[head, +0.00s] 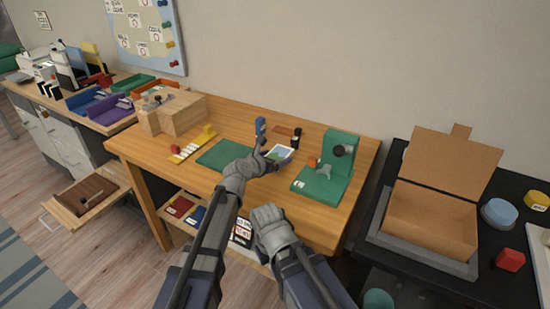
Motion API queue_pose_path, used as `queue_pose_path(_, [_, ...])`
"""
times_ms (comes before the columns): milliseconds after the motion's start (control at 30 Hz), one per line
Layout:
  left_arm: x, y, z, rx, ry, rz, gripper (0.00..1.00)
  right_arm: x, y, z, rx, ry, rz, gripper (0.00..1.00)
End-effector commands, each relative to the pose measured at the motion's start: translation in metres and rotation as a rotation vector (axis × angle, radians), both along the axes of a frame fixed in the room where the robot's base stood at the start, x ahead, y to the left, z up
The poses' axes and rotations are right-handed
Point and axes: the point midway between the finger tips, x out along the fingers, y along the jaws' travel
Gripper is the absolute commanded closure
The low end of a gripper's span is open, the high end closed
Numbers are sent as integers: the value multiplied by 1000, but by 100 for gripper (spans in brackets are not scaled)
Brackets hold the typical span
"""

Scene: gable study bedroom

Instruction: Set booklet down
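A small white booklet (280,152) with a green and blue picture shows over the wooden desk, right of the green mat (218,153). My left gripper (269,154) is at its left side, with its grey fingers apart and the booklet's near corner between them. I cannot tell whether the fingers press on the booklet, or whether it touches the desk. My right gripper (268,212) is lower, over the desk's front edge. Its fingers are hidden behind its own body.
A green device (325,168) stands right of the booklet. A blue upright item (260,126) and a small dark bottle (296,137) are behind. An open cardboard box (430,215) stands on the black table.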

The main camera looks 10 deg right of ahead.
Motion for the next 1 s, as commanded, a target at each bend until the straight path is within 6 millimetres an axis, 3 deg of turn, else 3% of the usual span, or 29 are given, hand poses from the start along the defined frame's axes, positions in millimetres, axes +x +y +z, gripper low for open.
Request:
queue_pose_path(300, [0,0,5,0,0,0,0,0,0,5,0,0,0,100])
queue_pose_path(800, [-72,51,42,0,0,1,0,0,0,42,0,0,0,100])
queue_pose_path(1000, [-87,63,48,0,0,1,0,0,0,48,0,0,0,100])
